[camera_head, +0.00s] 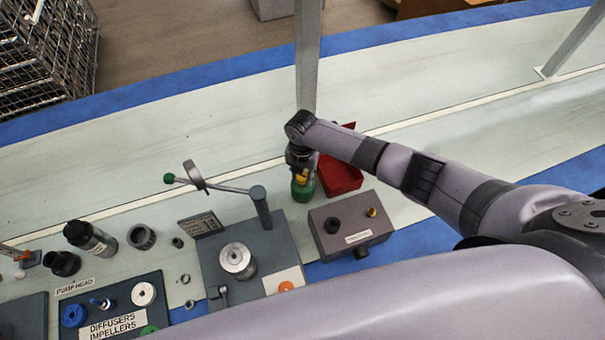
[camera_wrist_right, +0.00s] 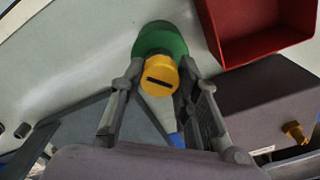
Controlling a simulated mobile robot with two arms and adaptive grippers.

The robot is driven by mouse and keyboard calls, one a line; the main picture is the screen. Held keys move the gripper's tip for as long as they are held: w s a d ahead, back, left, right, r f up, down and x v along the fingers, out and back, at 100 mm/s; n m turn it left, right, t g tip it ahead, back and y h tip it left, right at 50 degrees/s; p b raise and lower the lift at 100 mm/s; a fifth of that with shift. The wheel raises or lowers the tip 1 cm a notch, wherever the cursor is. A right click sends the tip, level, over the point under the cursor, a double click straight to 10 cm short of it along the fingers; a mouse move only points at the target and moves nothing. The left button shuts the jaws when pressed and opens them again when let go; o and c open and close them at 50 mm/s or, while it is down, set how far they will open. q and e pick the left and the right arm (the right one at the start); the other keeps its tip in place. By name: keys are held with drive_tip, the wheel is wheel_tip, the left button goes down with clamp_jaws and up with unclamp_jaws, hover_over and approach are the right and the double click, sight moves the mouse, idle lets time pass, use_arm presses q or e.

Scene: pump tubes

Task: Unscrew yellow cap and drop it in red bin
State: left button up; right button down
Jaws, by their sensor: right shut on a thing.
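A green bottle (camera_head: 302,191) stands on the bench beside the red bin (camera_head: 342,178). Its yellow cap (camera_head: 301,178) faces my right gripper (camera_head: 301,170), which points down over it. In the right wrist view, the yellow cap (camera_wrist_right: 158,76) with a dark slot sits between the fingertips of my right gripper (camera_wrist_right: 160,80), which is shut on it. The green bottle (camera_wrist_right: 160,38) is right behind the cap, and the two look joined. The red bin (camera_wrist_right: 262,58) is at upper right there and looks empty. My left gripper does not show.
A grey box (camera_head: 350,224) with a black knob and a yellow fitting stands close in front of the bin. A lever press (camera_head: 238,262) stands to the left, with pump parts beyond. A metal post (camera_head: 307,60) rises behind the bottle. The bench behind is clear.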

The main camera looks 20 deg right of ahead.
drive_tip(key=shift+f+n+b, duration=0.15)
drive_tip(key=shift+n+b, duration=0.4)
drive_tip(key=shift+n, duration=1.15)
drive_tip(key=shift+n+b, duration=0.35)
drive_tip(key=shift+n, duration=0.25)
drive_tip(key=shift+n+b, duration=0.35)
drive_tip(key=shift+n, duration=0.75)
drive_tip(key=c, duration=1.5)
unclamp_jaws()
drive_tip(key=shift+o, duration=0.3)
